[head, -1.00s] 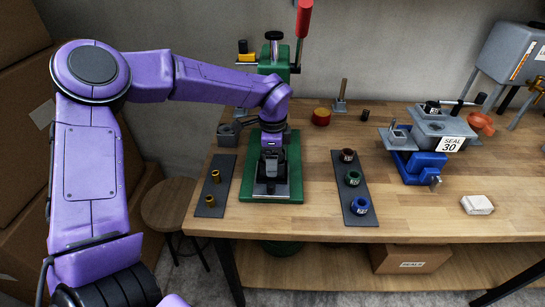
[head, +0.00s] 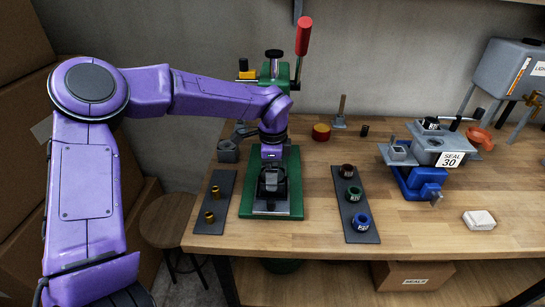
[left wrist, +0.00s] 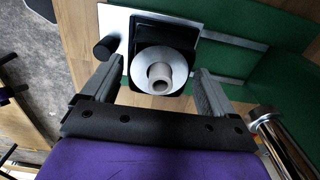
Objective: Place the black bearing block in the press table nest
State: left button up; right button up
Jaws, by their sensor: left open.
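My left gripper (left wrist: 160,95) is open, pointing down over the green press base; in the head view the gripper (head: 272,170) hides part of what is below. The black bearing block (left wrist: 184,40) lies between and just beyond its two fingers in the left wrist view. A pale round flange with a hollow tube sits in the block's middle. The block rests on the silver plate (left wrist: 115,22) on the green press table (left wrist: 235,30); whether it is fully seated in the nest cannot be told. The fingers appear apart from the block. My right gripper is not in view.
The green press column with a red lever (head: 303,38) stands behind the gripper. A dark strip with brass bushings (head: 214,192) lies left; another with several coloured rings (head: 353,194) lies right. A blue and grey fixture (head: 425,180) stands further right. Wood between them is clear.

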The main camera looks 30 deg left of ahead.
pick_arm(q)
notch_tip(320, 180, up, 10)
jog(key=shift+f+b, duration=0.15)
jog(key=shift+b, duration=0.45)
jog(key=shift+s, duration=0.15)
